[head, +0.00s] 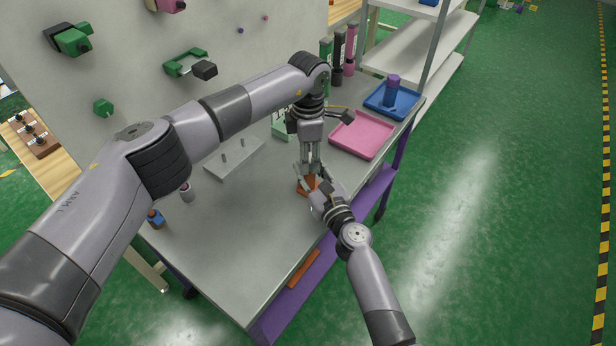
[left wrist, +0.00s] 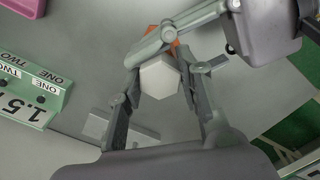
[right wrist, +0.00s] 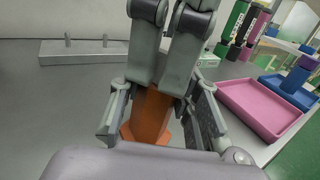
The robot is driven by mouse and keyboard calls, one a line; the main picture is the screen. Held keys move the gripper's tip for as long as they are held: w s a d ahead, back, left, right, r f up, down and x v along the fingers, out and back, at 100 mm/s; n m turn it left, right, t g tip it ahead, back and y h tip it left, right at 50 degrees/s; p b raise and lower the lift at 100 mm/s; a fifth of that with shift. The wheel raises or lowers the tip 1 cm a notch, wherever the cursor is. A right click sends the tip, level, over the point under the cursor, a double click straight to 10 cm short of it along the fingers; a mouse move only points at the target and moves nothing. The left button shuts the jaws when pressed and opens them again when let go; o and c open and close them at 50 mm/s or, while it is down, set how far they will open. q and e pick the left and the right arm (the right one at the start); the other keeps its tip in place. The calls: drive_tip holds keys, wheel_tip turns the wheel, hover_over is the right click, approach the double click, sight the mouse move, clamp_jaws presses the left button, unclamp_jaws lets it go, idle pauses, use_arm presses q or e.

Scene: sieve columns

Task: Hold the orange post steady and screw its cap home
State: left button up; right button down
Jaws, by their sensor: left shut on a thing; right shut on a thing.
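The orange post (head: 306,186) stands upright on the table, mostly hidden by my grippers; its base flares out in the right wrist view (right wrist: 150,118). My right gripper (right wrist: 155,100) is shut on the post from the side, low down. My left gripper (head: 311,165) points down from above and is shut on the cap. The cap is a pale grey hexagon (left wrist: 160,78) between the left fingers in the left wrist view. A bit of orange shows behind it there. Whether the cap touches the post top is hidden by the fingers.
A pink tray (head: 362,135) and a blue tray (head: 392,101) with a purple-blue post (head: 391,90) lie to the right. A grey plate with pegs (head: 234,158) lies to the left. A blue-orange piece (head: 156,219) and a small grey one (head: 187,192) stand at the left edge. The front table area is clear.

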use_arm(q)
drive_tip(key=c, duration=0.4)
drive_tip(key=o, duration=1.2)
drive_tip(key=shift+r, duration=2.3)
drive_tip(key=o, duration=0.5)
drive_tip(key=shift+o, duration=0.2)
